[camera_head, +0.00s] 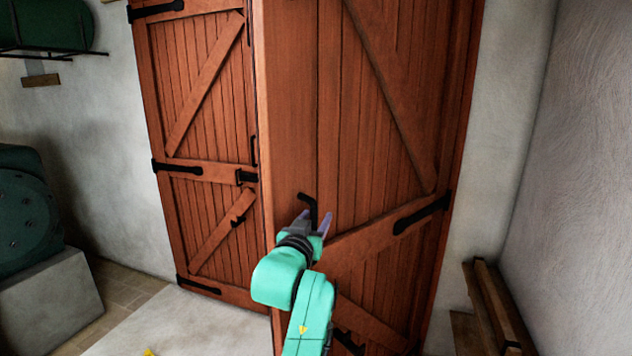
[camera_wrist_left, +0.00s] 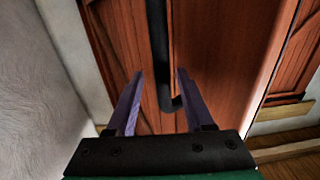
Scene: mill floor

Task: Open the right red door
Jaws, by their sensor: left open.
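The right red door (camera_head: 385,150) is a plank door with diagonal braces and black hinges on its right side. It stands ajar, its free left edge nearer to me than the left red door (camera_head: 205,100). Its black handle (camera_head: 309,202) is low near that free edge. My left gripper (camera_head: 315,217) is open at the handle, with its purple fingers pointing toward the door. In the left wrist view the handle (camera_wrist_left: 158,45) runs down between the lines of the two fingers, and its hooked end is near the right fingertip. I cannot tell whether they touch. My right gripper is not in view.
A white wall (camera_head: 575,180) is close on the right, with wooden beams (camera_head: 490,300) at its foot. Green machinery (camera_head: 25,210) stands on a pale block (camera_head: 45,300) at the left. The floor before the left door is mostly clear.

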